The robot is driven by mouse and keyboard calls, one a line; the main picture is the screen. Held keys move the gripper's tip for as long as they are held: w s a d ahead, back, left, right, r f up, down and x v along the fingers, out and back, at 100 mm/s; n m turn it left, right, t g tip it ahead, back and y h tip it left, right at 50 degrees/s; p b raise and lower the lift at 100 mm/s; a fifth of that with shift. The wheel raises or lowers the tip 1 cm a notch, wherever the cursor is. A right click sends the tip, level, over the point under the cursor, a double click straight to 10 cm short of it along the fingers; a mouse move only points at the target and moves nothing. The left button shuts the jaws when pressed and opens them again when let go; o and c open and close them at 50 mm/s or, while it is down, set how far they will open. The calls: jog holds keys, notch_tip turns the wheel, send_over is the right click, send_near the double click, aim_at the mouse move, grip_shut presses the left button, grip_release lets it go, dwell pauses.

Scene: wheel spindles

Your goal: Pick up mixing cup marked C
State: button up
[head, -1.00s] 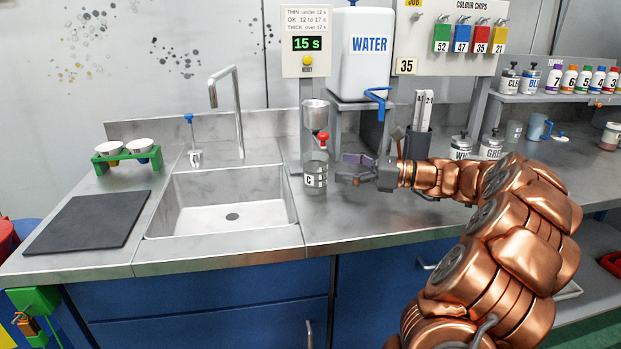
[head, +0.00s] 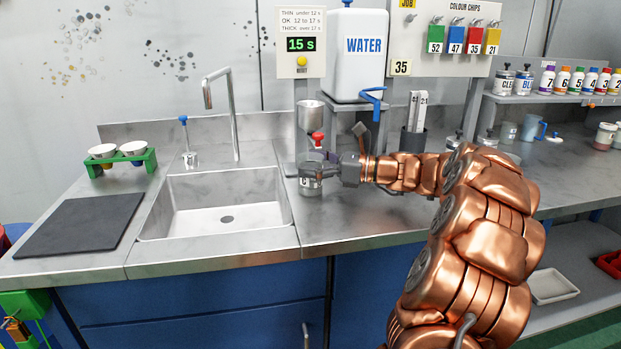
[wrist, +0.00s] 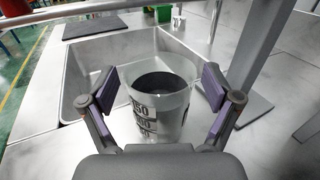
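The mixing cup marked C (head: 309,186) stands upright on the steel counter under the funnel, just right of the sink. In the wrist view the cup (wrist: 160,100) is clear-walled with black and white graduation labels and dark contents or a dark bottom. My gripper (head: 318,172) is at the cup from the right. In the wrist view its purple-padded fingers (wrist: 162,92) are spread on both sides of the cup, with visible gaps between pads and wall. The letter on the cup is small and partly hidden by a finger in the head view.
A steel funnel (head: 311,116) with a red valve (head: 317,139) hangs above the cup. The sink (head: 215,203) lies to the left, with a tall faucet (head: 222,115). The water tank (head: 356,52) and its blue tap stand behind my wrist.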

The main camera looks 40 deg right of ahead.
jog(key=c, duration=1.3)
